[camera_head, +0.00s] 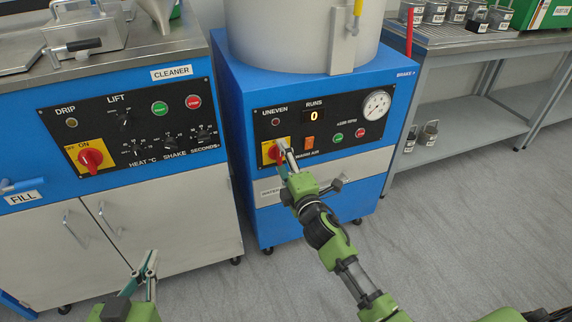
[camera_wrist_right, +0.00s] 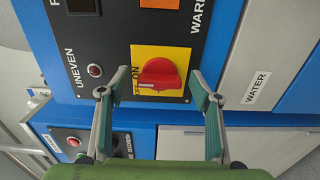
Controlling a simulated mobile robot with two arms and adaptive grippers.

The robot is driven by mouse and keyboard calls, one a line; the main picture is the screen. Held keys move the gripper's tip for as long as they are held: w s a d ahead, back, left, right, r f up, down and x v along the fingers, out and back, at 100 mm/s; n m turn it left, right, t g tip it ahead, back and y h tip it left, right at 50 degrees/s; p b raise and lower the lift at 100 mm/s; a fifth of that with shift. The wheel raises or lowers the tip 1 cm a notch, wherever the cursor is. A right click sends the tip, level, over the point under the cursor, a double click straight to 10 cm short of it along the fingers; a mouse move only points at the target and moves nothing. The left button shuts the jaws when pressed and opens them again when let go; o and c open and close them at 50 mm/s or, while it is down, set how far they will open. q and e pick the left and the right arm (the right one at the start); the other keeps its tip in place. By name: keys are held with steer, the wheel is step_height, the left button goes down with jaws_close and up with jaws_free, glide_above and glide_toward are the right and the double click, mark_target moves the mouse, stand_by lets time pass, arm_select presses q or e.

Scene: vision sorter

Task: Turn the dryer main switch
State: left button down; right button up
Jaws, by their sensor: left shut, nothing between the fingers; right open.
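The dryer (camera_head: 233,110) is the blue machine under a large pale drum, in the middle of the head view. Its main switch (camera_head: 267,153) is a red rotary knob on a yellow plate, partly hidden by my right gripper (camera_head: 285,160). In the right wrist view the red knob (camera_wrist_right: 160,74) is plainly visible, near an "ON" mark. My right gripper (camera_wrist_right: 158,92) is open, with its fingers to either side of the knob; I cannot tell if they touch it. My left gripper (camera_head: 148,266) is shut and empty, low before the cleaner's cabinet doors.
The blue cleaner (camera_head: 20,128) stands to the left with a similar red knob (camera_head: 92,158) on yellow. The dryer panel also has an orange switch (camera_head: 309,142), buttons and a gauge (camera_head: 376,106). A grey shelf table (camera_head: 450,110) stands at right. The floor in front is clear.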

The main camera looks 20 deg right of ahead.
steer(key=s, duration=1.2)
steer(key=shift+d, duration=0.25)
